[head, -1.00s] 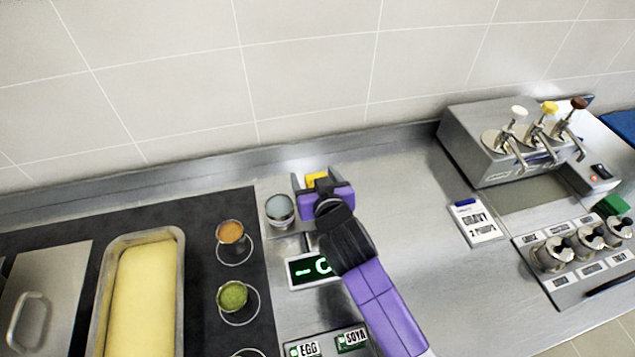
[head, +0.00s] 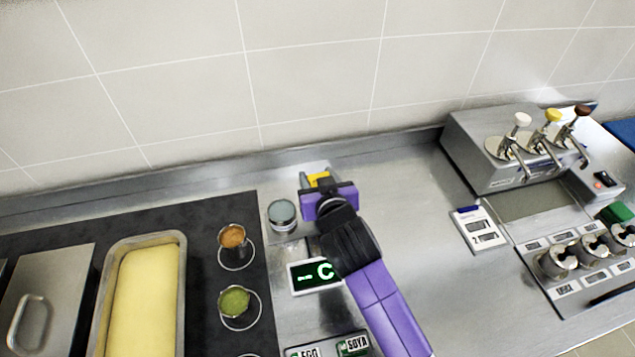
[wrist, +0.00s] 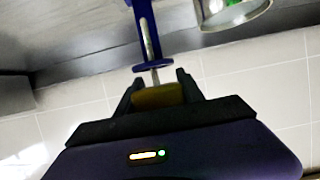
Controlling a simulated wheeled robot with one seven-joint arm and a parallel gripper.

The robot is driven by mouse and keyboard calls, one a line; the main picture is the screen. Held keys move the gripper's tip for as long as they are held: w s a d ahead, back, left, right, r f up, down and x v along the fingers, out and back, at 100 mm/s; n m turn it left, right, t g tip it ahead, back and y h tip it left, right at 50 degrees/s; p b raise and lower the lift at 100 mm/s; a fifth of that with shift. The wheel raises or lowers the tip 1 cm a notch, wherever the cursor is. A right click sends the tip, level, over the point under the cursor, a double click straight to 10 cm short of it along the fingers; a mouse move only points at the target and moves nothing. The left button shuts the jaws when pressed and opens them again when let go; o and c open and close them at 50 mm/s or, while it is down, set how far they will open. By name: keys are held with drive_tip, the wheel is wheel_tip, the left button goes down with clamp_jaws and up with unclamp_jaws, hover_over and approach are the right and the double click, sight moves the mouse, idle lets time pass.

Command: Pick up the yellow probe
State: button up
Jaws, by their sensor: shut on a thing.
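The yellow probe (head: 319,178) shows as a yellow block between the fingers of my gripper (head: 318,183), near the back of the steel counter. In the wrist view the yellow probe (wrist: 158,95) sits between the dark fingertips of my gripper (wrist: 157,88), which is shut on it. A thin metal rod extends from the yellow block toward a blue bracket (wrist: 142,20). I cannot tell whether the rod is clear of the bracket. My gripper hides the lower part of the probe in the head view.
A round metal cup (head: 283,216) stands just left of my gripper. A display (head: 315,274) with green characters lies in front. A pan of yellow food (head: 145,290) is at left; a pump dispenser (head: 500,150) is at back right.

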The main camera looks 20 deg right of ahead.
wheel_tip(320, 180, up, 18)
idle(0.3)
drive_tip(key=shift+r, duration=0.15)
idle(0.5)
